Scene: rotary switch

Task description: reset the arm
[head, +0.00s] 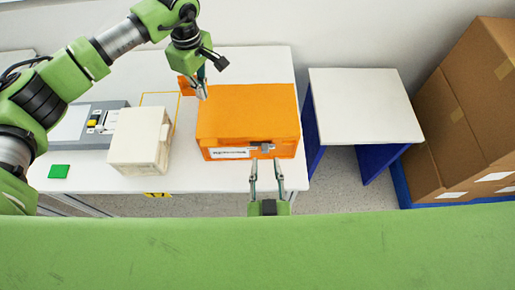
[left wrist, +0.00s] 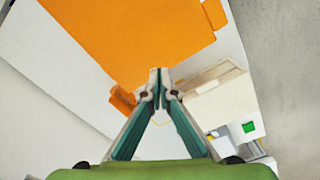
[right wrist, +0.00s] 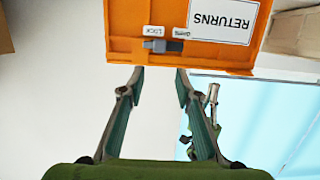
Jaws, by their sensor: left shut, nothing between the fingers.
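My left gripper (head: 202,90) is above the table beside the back left corner of the orange box (head: 248,112). Its fingertips meet with nothing between them in the left wrist view (left wrist: 160,82). My right gripper (head: 266,175) is open and empty in front of the box. In the right wrist view its fingers (right wrist: 159,76) are spread apart below the box's front face. That face carries a white RETURNS label (right wrist: 223,20) and a grey latch or switch (right wrist: 163,46) with small tags. The box looks closed.
The white table (head: 85,180) also holds a pale wooden box (head: 138,142), a grey device (head: 72,122) with a yellow part, and a green square (head: 59,171). A white-topped blue stand (head: 365,105) and cardboard boxes (head: 450,120) stand at right.

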